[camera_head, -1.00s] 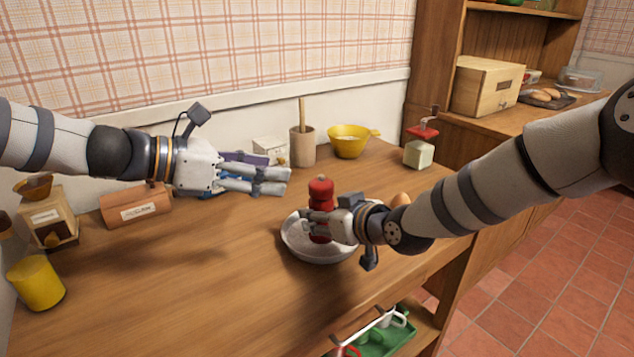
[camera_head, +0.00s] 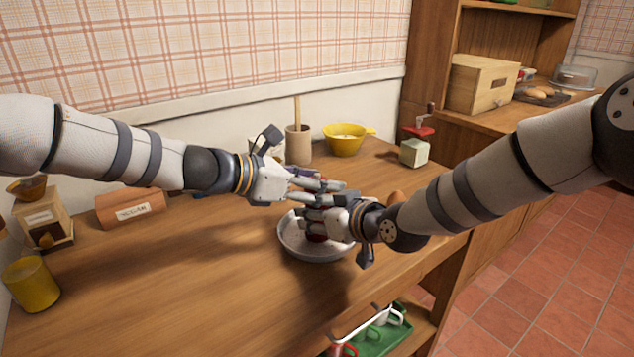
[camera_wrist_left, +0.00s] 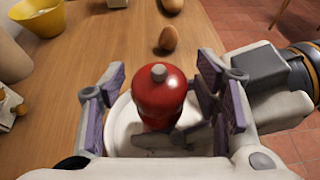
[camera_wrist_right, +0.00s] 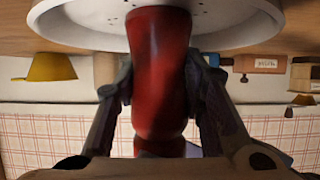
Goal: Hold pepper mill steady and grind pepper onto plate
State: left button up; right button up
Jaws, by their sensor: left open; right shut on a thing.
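The red pepper mill (camera_wrist_left: 160,92) with its silver top knob stands upright over the pale plate (camera_head: 292,243). My right gripper (camera_head: 316,226) is shut on the mill's body, and the right wrist view shows its fingers on both sides of the mill (camera_wrist_right: 158,75). My left gripper (camera_wrist_left: 160,100) is open, with its purple-padded fingers on either side of the mill's upper part, apart from it. In the head view the left gripper (camera_head: 335,184) lies just above the right one, and the two hide most of the mill.
An egg (camera_wrist_left: 168,39) lies on the table beyond the plate. A yellow bowl (camera_head: 346,143), a pot with a wooden stick (camera_head: 298,146) and a red-topped grinder (camera_head: 414,150) stand at the back. A yellow cup (camera_head: 31,285) is at the left. The table's front left is clear.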

pick_arm(q)
jog(key=c, duration=1.1)
jog(key=shift+w+m+g+h, duration=0.2)
jog(key=shift+m+g+h, duration=0.1)
jog(key=shift+m+g, duration=0.2)
jog(key=shift+c, duration=0.2)
jog(key=m+g+h, duration=0.1)
jog(key=m+g, duration=0.1)
jog(key=g, duration=0.1)
jog(key=shift+m, duration=0.3)
jog(key=shift+s+m+g, duration=0.1)
jog(key=shift+m+g, duration=0.4)
jog(key=shift+g, duration=0.1)
jog(key=o, duration=1.1)
jog(key=shift+o, duration=0.2)
jog(key=shift+s, duration=0.1)
jog(key=shift+a, duration=0.1)
